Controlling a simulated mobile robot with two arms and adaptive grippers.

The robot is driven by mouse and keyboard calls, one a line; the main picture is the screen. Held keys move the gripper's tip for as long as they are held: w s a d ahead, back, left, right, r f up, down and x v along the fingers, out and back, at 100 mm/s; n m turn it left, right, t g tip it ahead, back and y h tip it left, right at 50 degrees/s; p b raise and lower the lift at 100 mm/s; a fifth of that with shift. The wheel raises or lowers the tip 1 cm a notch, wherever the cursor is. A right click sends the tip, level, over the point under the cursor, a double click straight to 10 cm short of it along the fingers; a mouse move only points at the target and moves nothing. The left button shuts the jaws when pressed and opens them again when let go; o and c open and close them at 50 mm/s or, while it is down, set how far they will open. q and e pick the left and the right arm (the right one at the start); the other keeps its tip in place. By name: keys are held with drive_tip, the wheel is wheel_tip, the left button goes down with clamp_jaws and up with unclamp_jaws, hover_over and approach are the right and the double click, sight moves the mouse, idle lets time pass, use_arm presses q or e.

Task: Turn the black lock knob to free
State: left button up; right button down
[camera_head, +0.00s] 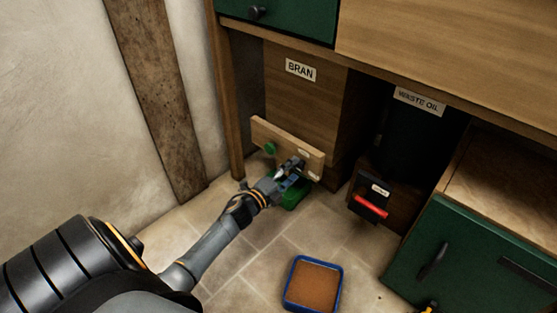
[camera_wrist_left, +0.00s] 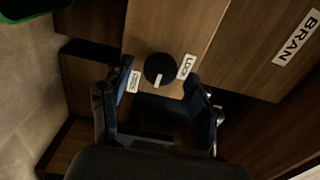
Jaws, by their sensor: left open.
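The black lock knob (camera_wrist_left: 158,70) is round with a white pointer mark. It sits on a wooden board between two small white labels, one at its right reading like LOCK (camera_wrist_left: 186,66), the other at its left too blurred to read surely. The pointer aims at the lower edge in the wrist view, at neither label clearly. My left gripper (camera_wrist_left: 155,82) is open, its fingers on either side of the knob; contact cannot be told. In the head view my left gripper (camera_head: 291,167) is in front of the board (camera_head: 262,131) and hides the knob.
The board is on the front of the BRAN bin (camera_head: 295,100). A WASTE OIL container (camera_head: 403,140), red-handled box (camera_head: 371,207) and blue tray (camera_head: 300,299) are at the right.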

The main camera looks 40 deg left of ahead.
use_arm(q)
drive_tip(key=s, duration=1)
drive_tip(key=shift+s+a, duration=0.3)
drive_tip(key=shift+a, duration=0.05)
